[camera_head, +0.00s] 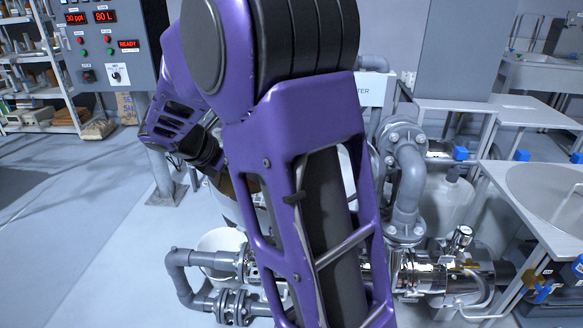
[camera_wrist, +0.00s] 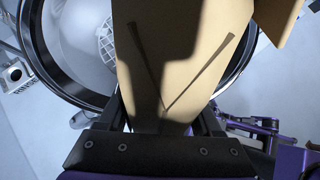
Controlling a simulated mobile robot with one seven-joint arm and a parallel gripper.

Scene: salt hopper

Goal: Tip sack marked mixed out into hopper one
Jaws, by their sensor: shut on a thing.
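My gripper (camera_wrist: 164,122) is shut on a tan paper sack (camera_wrist: 190,62), which fills the middle of the wrist view. The sack's side shows creases and a dark shadow, and no marking is readable. Behind and below it is a round hopper (camera_wrist: 38,58) with a dark rim, a pale inside and a white grid. The sack lies across the hopper's opening in this view. Whether its mouth is open, and whether anything is flowing out, I cannot tell. In the head view my purple arm hides the gripper and most of the hopper; a small brown patch shows behind the arm.
A control panel (camera_head: 105,45) at the upper left shows red readouts, one reading READY. Shelves (camera_head: 35,70) stand at the far left, with sacks (camera_head: 98,129) by them. Grey pipes (camera_head: 408,190) and a white bucket (camera_head: 222,240) crowd the centre. A sink table (camera_head: 545,195) stands right. Left floor is clear.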

